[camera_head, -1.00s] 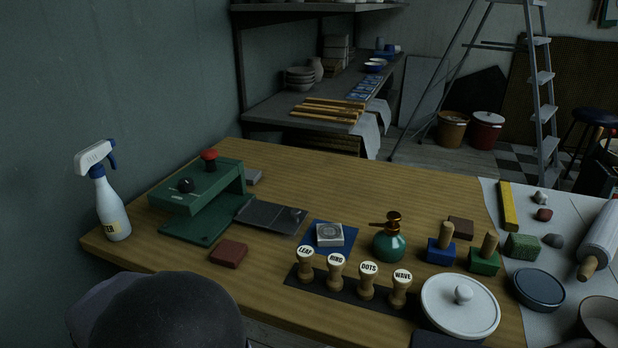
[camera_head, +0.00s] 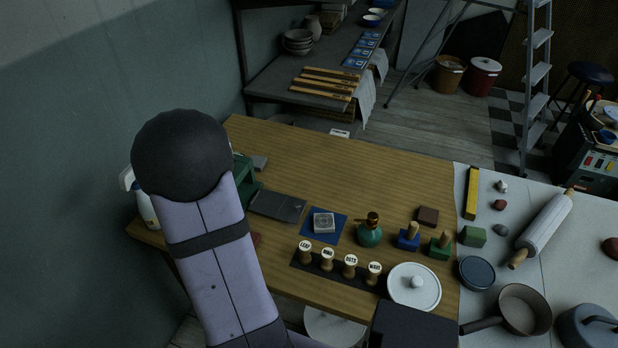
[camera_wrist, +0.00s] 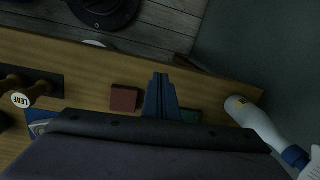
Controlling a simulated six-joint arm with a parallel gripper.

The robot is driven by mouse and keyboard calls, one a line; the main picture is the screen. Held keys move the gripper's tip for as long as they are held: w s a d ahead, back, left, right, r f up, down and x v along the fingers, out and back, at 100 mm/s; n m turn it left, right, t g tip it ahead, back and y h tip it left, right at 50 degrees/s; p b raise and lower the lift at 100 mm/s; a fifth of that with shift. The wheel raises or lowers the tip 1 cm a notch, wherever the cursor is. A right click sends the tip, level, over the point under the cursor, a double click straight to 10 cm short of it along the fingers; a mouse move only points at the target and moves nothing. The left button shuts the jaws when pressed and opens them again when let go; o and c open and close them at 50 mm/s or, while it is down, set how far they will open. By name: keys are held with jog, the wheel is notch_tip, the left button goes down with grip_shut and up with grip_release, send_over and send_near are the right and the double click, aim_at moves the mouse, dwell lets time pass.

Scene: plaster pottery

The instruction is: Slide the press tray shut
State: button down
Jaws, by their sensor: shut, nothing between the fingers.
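In the head view the green press (camera_head: 244,172) is mostly hidden behind my arm; only its right edge shows. Its flat dark grey tray (camera_head: 277,206) sticks out to the right of the press, with a small knob at its right end. My gripper is hidden in the head view. In the wrist view my gripper (camera_wrist: 160,78) is shut and empty, above the table between the red-brown block (camera_wrist: 125,98) and the spray bottle (camera_wrist: 250,118). A bit of green press base (camera_wrist: 190,116) shows beside the fingers. The tray is hidden there by the gripper body.
The table's back middle (camera_head: 330,165) is clear.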

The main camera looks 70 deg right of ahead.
jog(key=s+d+r+m+p, duration=0.2)
jog(key=d+r+m+p, duration=0.15)
jog(key=d+r, duration=0.2)
jog(key=s+d+r+m+t+p, duration=0.2)
jog(key=s+d+m+p, duration=0.3)
jog(key=s+d+m, duration=1.25)
jog(key=f+n+p, duration=0.1)
jog(key=f, duration=0.2)
jog(key=s+f+n+p, duration=0.1)
jog(key=f, duration=0.2)
jog(key=s+f+n+p, duration=0.1)
jog(key=f, duration=0.2)
jog(key=shift+d+f, duration=0.1)
jog(key=shift+f, duration=0.1)
jog(key=shift+w+p, duration=0.85)
jog(key=shift+w, duration=0.35)
jog(key=shift+w+a+f, duration=0.15)
jog(key=shift+w, duration=0.25)
jog(key=shift+w+a+f, duration=0.1)
jog(key=shift+w, duration=0.25)
jog(key=shift+w, duration=0.1)
jog(key=b, duration=0.2)
send_over(268, 200)
jog(key=shift+s, duration=0.2)
jog(key=shift+w, duration=0.2)
